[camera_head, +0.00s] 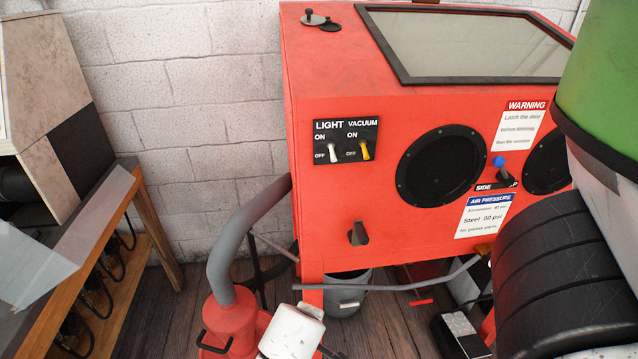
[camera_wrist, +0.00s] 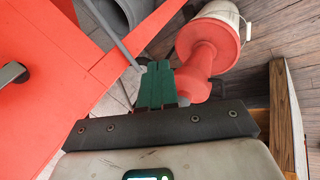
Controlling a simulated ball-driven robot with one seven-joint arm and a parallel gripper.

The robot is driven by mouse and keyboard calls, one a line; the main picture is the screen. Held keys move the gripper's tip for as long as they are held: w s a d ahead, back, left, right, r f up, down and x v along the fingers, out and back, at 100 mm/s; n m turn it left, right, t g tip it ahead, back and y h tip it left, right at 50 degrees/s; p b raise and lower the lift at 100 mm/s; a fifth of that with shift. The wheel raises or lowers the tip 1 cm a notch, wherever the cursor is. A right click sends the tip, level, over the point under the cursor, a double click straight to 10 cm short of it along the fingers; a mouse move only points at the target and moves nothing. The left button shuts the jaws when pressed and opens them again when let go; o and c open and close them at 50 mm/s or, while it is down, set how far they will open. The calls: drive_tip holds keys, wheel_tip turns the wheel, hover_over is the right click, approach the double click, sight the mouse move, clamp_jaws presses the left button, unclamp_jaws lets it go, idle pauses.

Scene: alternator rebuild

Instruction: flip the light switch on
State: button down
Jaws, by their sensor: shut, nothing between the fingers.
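The light switch (camera_head: 333,152) is a white toggle under the word LIGHT on a black panel (camera_head: 346,126) on the red cabinet's front. Its lever hangs down beside the OFF mark. A yellow vacuum toggle (camera_head: 365,151) beside it also points down. My gripper (camera_wrist: 157,80) shows in the wrist view with its green fingers together and nothing between them. It is apart from the switch, which does not show in the wrist view. I cannot make out the fingertips in the head view.
The red cabinet (camera_head: 350,220) stands against a white block wall (camera_head: 180,90), with a blue-knobbed lever (camera_head: 499,163) on its front. A grey hose (camera_head: 235,235) rises from a red canister (camera_head: 232,318) at its left. A wooden bench (camera_head: 150,215) stands at far left.

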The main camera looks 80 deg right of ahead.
drive_tip(key=w+d+r+m+g+h+b, duration=0.1)
drive_tip(key=w+d+r+g+h+b, duration=0.25)
drive_tip(key=d+r+h+b, duration=0.6)
drive_tip(key=w+r+m+g+h+b, duration=0.1)
drive_tip(key=w+r+g+h+b, duration=0.3)
drive_tip(key=r+g+h, duration=0.3)
wheel_tip(320, 180, up, 3)
drive_tip(key=shift+w+a+f+m+g, duration=0.15)
drive_tip(key=shift+w+m+g, duration=0.25)
drive_tip(key=shift+g, duration=0.85)
drive_tip(key=shift+h, duration=0.25)
drive_tip(key=p, duration=0.2)
approach(330, 152)
drive_tip(key=d, duration=0.1)
drive_tip(key=w+d+r, duration=0.1)
drive_tip(key=d, duration=0.1)
drive_tip(key=shift+r, duration=0.1)
drive_tip(key=shift+s+d+r+p, duration=0.1)
drive_tip(key=shift+s+r+p, duration=0.25)
drive_tip(key=shift+s, duration=0.25)
drive_tip(key=shift+s+d+r+p, duration=0.1)
drive_tip(key=shift+s+r+p, duration=0.15)
drive_tip(key=shift+s+r, duration=0.3)
drive_tip(key=shift+s, duration=0.5)
